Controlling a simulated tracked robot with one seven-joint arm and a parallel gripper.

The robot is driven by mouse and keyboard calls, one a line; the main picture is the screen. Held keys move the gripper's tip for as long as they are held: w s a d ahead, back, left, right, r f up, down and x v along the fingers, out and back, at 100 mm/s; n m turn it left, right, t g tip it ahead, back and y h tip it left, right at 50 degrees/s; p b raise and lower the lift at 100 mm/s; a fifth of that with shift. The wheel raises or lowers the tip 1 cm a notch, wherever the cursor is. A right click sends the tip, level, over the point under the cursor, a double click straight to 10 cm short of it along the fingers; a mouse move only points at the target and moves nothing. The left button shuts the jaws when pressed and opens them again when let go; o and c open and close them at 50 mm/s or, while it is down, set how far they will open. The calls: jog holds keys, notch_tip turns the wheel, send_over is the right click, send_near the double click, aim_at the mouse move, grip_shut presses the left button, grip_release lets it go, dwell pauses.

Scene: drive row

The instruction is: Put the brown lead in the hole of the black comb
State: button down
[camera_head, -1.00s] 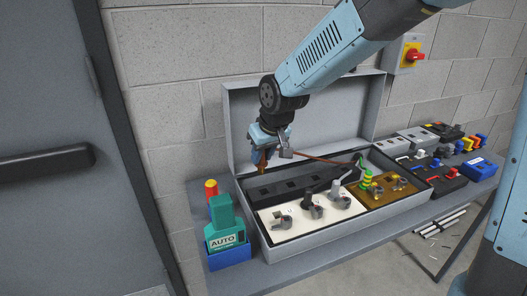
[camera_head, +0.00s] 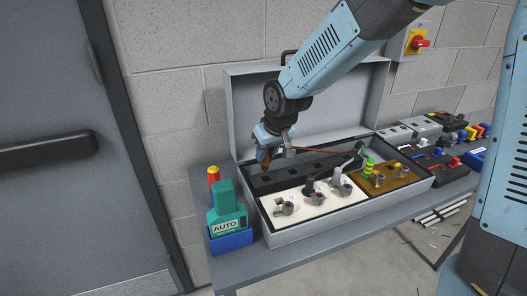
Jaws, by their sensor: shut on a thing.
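The black comb (camera_head: 293,179) is a dark strip with several square holes along the back of the open grey case. My gripper (camera_head: 266,152) is shut on the brown lead (camera_head: 326,153) above the comb's left end. An orange-brown plug end (camera_head: 264,161) points down from the jaws, just over the comb. I cannot tell whether it touches the comb or lines up with a hole. The lead's cord runs right from the gripper to near a green-and-yellow post (camera_head: 369,166).
A white panel (camera_head: 330,201) with grey knobs and a brown panel (camera_head: 402,181) fill the case front. More devices crowd the bench at right.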

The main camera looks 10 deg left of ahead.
aim_at(267, 169)
jog(key=shift+d, duration=0.15)
jog(key=shift+f, duration=3.1)
dwell(0.4)
jog(key=c, duration=0.8)
grip_release()
jog(key=v, duration=1.3)
jog(key=shift+r, duration=0.35)
